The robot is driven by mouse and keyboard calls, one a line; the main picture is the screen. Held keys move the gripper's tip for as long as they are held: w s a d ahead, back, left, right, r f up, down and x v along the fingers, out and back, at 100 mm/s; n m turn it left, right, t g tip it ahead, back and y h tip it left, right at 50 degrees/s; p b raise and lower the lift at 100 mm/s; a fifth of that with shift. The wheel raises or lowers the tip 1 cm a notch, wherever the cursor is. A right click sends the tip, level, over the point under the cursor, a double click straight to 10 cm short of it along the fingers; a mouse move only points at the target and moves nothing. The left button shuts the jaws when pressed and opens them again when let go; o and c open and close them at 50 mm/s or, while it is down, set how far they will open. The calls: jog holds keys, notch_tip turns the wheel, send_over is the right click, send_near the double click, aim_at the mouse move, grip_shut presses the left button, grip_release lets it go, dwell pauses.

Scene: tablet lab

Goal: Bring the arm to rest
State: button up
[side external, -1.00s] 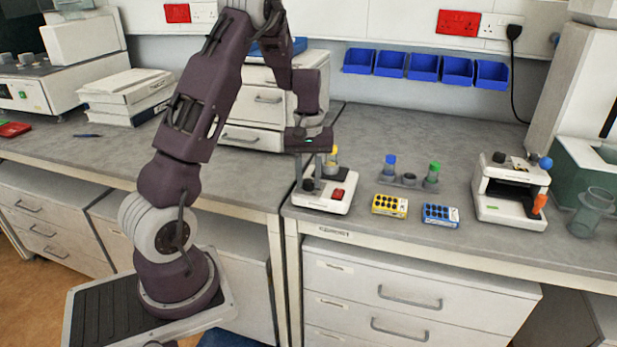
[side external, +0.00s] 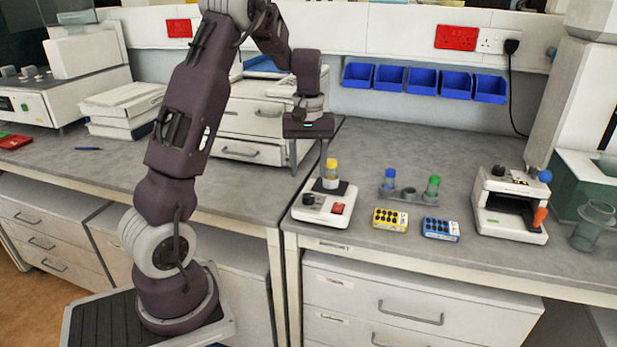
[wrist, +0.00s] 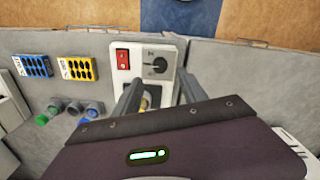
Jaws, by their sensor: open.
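My gripper (side external: 309,158) is open, pointing down, with its fingertips above the white device at the near left of the right-hand bench. In the wrist view my gripper (wrist: 160,95) shows two spread fingers with nothing held between them. A yellow-capped vial (side external: 331,174) stands upright on the dark plate of the white device (side external: 318,213). In the wrist view the white device (wrist: 121,76) is ahead of the fingers, and the vial (wrist: 150,92) is partly hidden by my gripper.
A rack (side external: 400,194) holds a blue-capped and a green-capped vial. A yellow block (side external: 390,219) and a blue block (side external: 440,230) lie in front. A white machine (side external: 511,207) stands right. Drawers (side external: 262,125) and blue bins (side external: 424,76) are behind. The bench behind the rack is clear.

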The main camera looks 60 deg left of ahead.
jog(key=s+d+r+m+t, duration=0.1)
jog(key=s+d+r+m, duration=0.2)
jog(key=d+r, duration=0.3)
jog(key=s+d+r+m+t, duration=0.2)
jog(key=d+r, duration=0.2)
jog(key=d, duration=0.5)
jog(key=s+d+m+t, duration=0.2)
jog(key=s+d+m, duration=0.5)
jog(key=s+d, duration=0.3)
jog(key=s, duration=0.4)
jog(key=shift+r+t, duration=0.3)
jog(key=shift+r, duration=0.1)
